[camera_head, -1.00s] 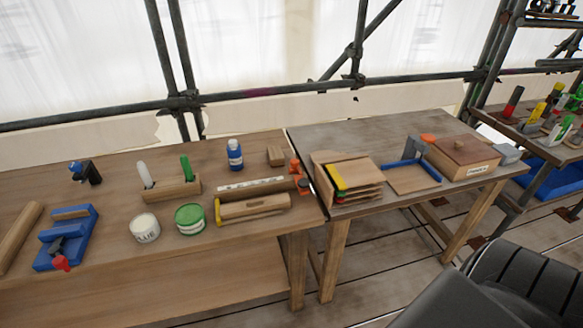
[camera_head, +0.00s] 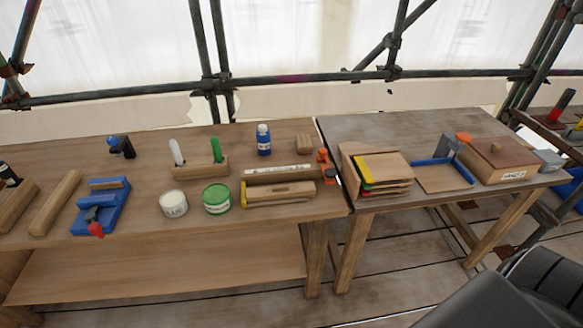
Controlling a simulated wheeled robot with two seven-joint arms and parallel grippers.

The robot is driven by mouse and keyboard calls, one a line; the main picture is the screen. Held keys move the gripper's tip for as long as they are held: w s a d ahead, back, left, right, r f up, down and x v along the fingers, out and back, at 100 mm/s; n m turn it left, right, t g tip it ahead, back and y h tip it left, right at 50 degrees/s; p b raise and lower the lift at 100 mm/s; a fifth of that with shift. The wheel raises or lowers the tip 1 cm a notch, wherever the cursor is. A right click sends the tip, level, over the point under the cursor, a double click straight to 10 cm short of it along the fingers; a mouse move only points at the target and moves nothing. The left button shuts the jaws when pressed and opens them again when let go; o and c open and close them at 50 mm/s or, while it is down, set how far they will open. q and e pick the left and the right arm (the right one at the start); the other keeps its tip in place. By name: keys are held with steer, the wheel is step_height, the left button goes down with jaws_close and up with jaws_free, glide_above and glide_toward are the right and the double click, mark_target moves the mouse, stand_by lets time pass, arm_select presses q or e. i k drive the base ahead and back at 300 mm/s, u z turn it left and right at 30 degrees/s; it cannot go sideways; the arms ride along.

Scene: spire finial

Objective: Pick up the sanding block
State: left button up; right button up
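I cannot tell for sure which thing is the sanding block. A wooden rack with colored sheets (camera_head: 375,172) stands on the right table. Neither of my grippers is in view.
On the left bench (camera_head: 140,215) stand a blue bottle (camera_head: 263,140), a white tin (camera_head: 174,204), a green tin (camera_head: 216,198) and a blue vise (camera_head: 100,205). The right table holds a blue-edged tray (camera_head: 442,177) and a lidded wooden box (camera_head: 498,160). Scaffold poles run behind.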

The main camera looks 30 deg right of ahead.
mark_target(304, 145)
steer(key=z, duration=0.3)
steer(key=i, duration=0.95)
steer(key=z, duration=0.25)
